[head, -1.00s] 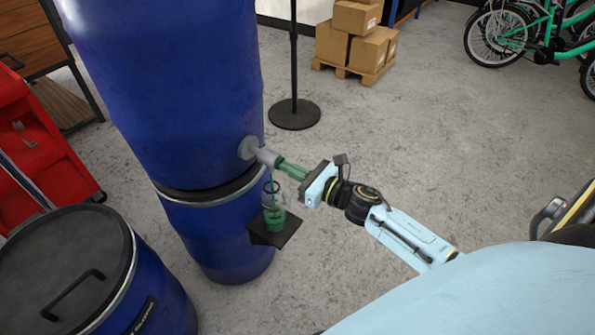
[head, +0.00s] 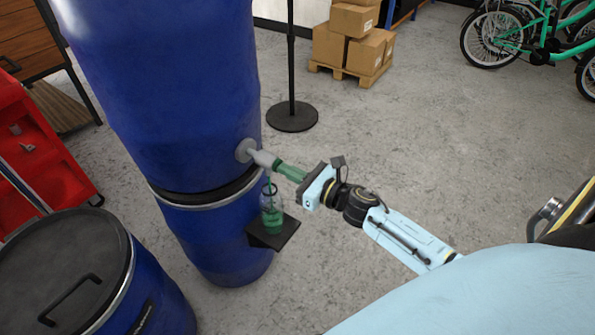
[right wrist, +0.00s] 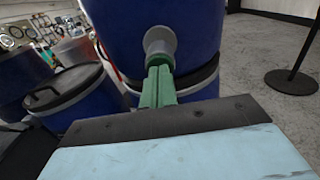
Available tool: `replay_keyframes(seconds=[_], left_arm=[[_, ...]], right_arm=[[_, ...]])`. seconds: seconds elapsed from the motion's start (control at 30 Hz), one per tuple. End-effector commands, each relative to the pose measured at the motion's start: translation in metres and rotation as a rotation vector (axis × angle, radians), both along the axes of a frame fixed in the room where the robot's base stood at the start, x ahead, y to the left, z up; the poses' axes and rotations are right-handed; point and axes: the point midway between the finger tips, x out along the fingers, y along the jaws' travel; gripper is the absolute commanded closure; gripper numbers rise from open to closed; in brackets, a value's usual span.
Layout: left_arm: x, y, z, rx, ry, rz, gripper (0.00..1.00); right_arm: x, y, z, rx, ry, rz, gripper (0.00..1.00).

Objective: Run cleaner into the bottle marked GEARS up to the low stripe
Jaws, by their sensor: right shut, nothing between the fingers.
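A grey tap (head: 262,157) sticks out of the big blue drum (head: 165,90). A thin green stream runs down from it into a clear bottle (head: 272,217), which holds green liquid and stands upright on a dark shelf (head: 283,238) at the drum's side. The bottle's label and stripes are too small to make out. My right gripper (head: 281,168) is shut and empty, its green fingers pointing at the tap's outer end. In the right wrist view the fingers (right wrist: 158,78) lie together in front of the tap (right wrist: 159,44); whether they touch it is unclear. My left gripper is out of view.
A lidded blue drum (head: 150,290) stands at the lower left, with a red cart (head: 40,165) behind it. A black post's round base (head: 292,117), boxes on a pallet (head: 350,45) and green bikes (head: 510,35) stand farther back. The floor right of my arm is open.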

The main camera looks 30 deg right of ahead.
Motion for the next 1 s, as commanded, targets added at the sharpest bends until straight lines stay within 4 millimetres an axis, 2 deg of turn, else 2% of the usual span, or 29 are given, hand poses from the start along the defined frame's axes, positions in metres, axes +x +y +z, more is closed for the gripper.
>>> replay_keyframes(seconds=[0.07,0.23,0.53,0.7,0.8,1.0], left_arm=[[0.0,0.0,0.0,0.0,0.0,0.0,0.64],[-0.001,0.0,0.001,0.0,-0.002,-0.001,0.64],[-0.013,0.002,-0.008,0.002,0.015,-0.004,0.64],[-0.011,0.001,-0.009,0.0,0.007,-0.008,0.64],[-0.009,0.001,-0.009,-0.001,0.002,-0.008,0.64],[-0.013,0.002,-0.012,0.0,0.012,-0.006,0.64]], right_arm=[[0.0,0.001,0.005,0.003,-0.011,0.002,1.0],[-0.019,-0.007,0.003,0.004,-0.006,0.001,1.0],[-0.08,-0.033,0.001,0.002,-0.001,-0.002,1.0],[-0.108,-0.044,0.0,0.001,-0.001,-0.002,1.0],[-0.118,-0.049,0.0,0.003,-0.001,-0.001,1.0],[-0.125,-0.052,0.001,0.002,-0.002,0.0,1.0]])
